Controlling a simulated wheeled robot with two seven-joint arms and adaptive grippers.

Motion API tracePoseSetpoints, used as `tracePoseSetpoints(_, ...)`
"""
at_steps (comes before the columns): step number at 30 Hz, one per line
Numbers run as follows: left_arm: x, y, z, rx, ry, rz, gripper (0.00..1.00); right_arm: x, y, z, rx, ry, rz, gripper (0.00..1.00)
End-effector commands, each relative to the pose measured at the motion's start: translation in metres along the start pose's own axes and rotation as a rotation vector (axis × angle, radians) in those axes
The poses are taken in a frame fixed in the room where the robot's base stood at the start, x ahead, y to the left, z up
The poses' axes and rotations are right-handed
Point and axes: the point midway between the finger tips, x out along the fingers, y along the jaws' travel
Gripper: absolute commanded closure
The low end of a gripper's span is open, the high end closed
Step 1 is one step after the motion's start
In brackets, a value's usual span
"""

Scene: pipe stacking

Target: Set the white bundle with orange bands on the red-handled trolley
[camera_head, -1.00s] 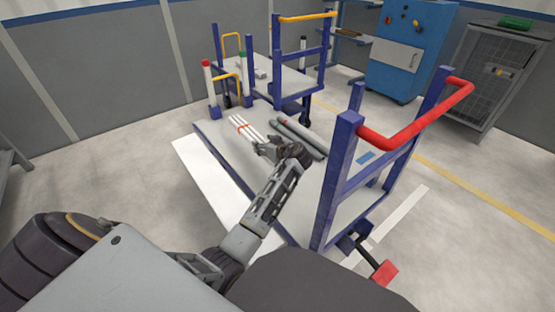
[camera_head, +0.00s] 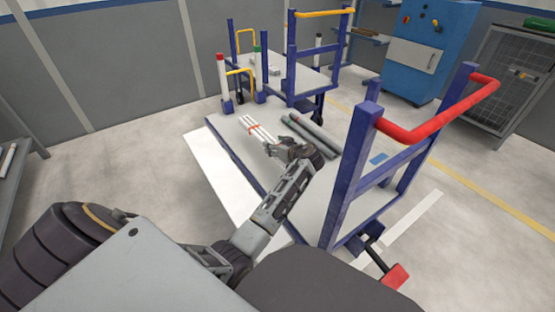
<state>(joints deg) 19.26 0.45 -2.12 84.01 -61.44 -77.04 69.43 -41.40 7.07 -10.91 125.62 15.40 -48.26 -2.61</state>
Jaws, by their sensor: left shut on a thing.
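The white bundle with orange bands (camera_head: 254,128) is at the far end of my left arm, over the bed of the red-handled trolley. My left gripper (camera_head: 275,147) is shut on the near end of the bundle. I cannot tell whether the bundle touches the bed. The red-handled trolley (camera_head: 225,142) has a grey bed, blue posts and a red handle (camera_head: 440,115) at the right. My right gripper is not in view.
Dark grey pipes (camera_head: 310,135) lie on the same bed, just right of the bundle. A yellow-handled trolley (camera_head: 283,75) stands behind. A blue cabinet (camera_head: 425,55) and a mesh cage (camera_head: 505,75) stand at the back right. A shelf (camera_head: 15,165) is at the left edge.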

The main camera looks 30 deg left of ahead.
Motion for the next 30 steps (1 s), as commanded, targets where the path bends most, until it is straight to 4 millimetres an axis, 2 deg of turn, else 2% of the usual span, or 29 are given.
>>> tracePoseSetpoints(6, 0.007, 0.001, 0.016, -0.001, 0.003, 0.002, 0.8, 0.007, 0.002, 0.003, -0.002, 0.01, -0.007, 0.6)
tracePoseSetpoints(20, 0.009, 0.001, 0.02, -0.001, 0.002, 0.001, 0.8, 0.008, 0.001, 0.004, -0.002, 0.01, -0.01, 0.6)
tracePoseSetpoints(30, 0.022, 0.0, 0.052, 0.0, 0.002, 0.0, 0.8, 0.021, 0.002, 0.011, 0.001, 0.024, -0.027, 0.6)
